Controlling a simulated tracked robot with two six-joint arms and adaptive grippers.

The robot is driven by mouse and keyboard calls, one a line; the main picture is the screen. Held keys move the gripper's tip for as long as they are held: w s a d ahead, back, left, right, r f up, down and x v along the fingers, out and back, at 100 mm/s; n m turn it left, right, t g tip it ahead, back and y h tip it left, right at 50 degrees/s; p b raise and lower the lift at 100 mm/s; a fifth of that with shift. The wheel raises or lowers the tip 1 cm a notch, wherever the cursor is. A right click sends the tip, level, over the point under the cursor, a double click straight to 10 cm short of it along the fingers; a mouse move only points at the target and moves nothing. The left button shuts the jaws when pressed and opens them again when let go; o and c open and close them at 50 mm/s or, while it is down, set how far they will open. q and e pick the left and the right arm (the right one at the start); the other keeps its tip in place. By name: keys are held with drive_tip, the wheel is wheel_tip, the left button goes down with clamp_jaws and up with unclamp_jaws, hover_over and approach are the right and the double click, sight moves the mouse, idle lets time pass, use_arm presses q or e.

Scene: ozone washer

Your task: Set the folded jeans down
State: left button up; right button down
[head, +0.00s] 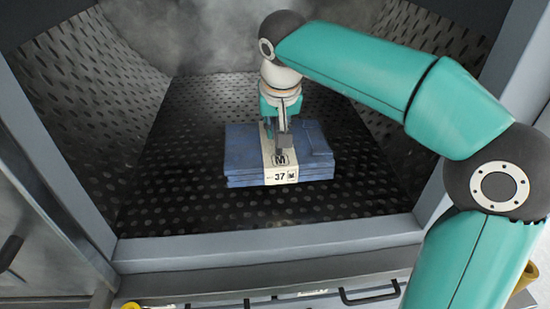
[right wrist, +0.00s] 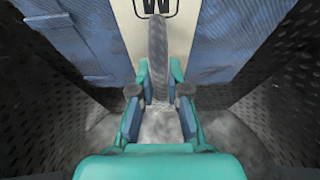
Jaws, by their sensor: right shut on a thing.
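The folded jeans (head: 240,150) are a flat blue stack with a cream band (head: 280,176) marked "M" and "37" around the middle. They are level, low over the chamber's dark floor; I cannot tell whether their underside touches it. My right gripper (head: 281,140) comes down from above onto the middle of the stack. In the right wrist view the right gripper (right wrist: 158,80) is shut on a grey upright grip (right wrist: 158,50) at the band, with the blue jeans (right wrist: 235,35) on both sides. My left gripper is not in view.
The dark studded chamber floor (head: 190,205) is bare around the jeans. Studded walls (head: 85,90) slope up at the sides, and mist hangs at the back. A grey front sill (head: 270,245) edges the opening. Black handles (head: 370,297) show below it.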

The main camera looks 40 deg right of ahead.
drive_tip(key=shift+f+b, duration=0.3)
drive_tip(key=shift+f, duration=2.95)
drive_tip(key=c, duration=1.2)
unclamp_jaws()
drive_tip(key=shift+o, duration=0.2)
drive_tip(key=p+v, duration=0.1)
drive_tip(key=v, duration=1)
drive_tip(key=shift+s+r, duration=0.1)
drive_tip(key=shift+r, duration=0.05)
drive_tip(key=shift+s+a+r, duration=0.1)
drive_tip(key=shift+s+r, duration=0.05)
drive_tip(key=shift+r, duration=0.15)
